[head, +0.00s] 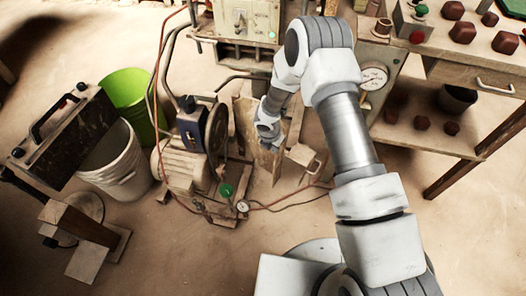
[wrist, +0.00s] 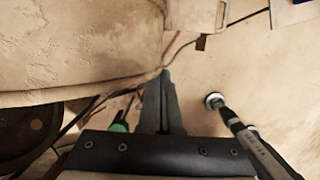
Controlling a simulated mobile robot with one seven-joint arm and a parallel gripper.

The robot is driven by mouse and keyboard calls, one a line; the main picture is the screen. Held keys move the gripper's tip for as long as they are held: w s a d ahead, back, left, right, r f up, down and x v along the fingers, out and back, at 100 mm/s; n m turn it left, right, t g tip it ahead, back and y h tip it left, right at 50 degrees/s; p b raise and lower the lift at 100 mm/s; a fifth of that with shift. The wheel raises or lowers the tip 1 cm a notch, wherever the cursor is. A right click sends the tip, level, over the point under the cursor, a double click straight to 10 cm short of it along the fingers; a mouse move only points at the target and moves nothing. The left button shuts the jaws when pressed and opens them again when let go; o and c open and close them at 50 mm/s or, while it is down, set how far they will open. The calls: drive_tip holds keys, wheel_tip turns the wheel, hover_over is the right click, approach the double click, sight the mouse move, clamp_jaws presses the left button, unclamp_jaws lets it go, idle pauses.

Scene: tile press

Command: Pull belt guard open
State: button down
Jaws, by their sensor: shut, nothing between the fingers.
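The belt guard looks like the tan, worn upright panel (head: 273,163) beside the compressor's dark wheel in the head view. It stands at an angle to the machine, and my wrist covers part of it. A large pale, scratched surface with a curved lower edge fills the upper left of the wrist view; I cannot tell if it is the guard. My gripper (wrist: 166,72) is shut and empty, its dark fingers together just beside that edge. I cannot tell if they touch it.
A motor unit with a dark wheel (head: 216,130) stands left of the panel, with hoses and a gauge (head: 243,206) on the floor. A green bucket (head: 128,97) and a white bucket (head: 120,165) stand further left. A workbench (head: 440,72) is at right.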

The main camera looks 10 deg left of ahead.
drive_tip(key=shift+w+d, duration=0.7)
drive_tip(key=shift+w, duration=0.1)
drive_tip(key=shift+s, duration=0.1)
